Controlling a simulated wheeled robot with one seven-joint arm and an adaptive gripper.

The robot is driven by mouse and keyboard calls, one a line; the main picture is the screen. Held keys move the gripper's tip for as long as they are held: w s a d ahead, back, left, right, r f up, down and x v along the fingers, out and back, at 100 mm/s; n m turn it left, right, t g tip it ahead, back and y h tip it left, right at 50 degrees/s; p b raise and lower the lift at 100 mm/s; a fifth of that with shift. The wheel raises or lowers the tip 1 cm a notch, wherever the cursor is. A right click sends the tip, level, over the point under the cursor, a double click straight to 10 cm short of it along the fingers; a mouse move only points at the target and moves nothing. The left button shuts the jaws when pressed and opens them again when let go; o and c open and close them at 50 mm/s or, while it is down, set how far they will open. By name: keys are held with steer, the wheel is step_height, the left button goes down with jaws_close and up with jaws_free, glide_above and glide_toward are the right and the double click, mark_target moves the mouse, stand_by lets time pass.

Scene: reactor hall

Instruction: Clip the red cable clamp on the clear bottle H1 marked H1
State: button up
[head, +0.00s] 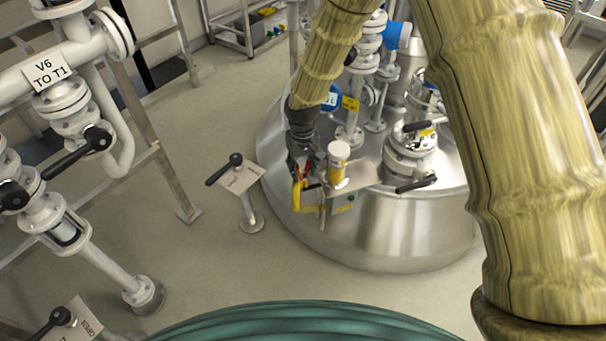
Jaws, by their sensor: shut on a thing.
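My gripper (304,172) is at the front left edge of the steel vessel's top, pointing down. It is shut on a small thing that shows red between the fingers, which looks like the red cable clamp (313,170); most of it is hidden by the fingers. I cannot read an H1 mark, and I cannot make out the clear bottle for sure. Whether the clamp touches anything is too small to tell.
A yellow bracket-like piece (297,198) hangs close below the gripper. The vessel (395,225) carries valves and pipes close to the right. A post with a sign plate and black handle (240,178) stands left. White piping (70,95) is far left; floor between is free.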

mark_target(303, 163)
steer(key=shift+r+p, duration=1.25)
steer(key=shift+r, duration=0.35)
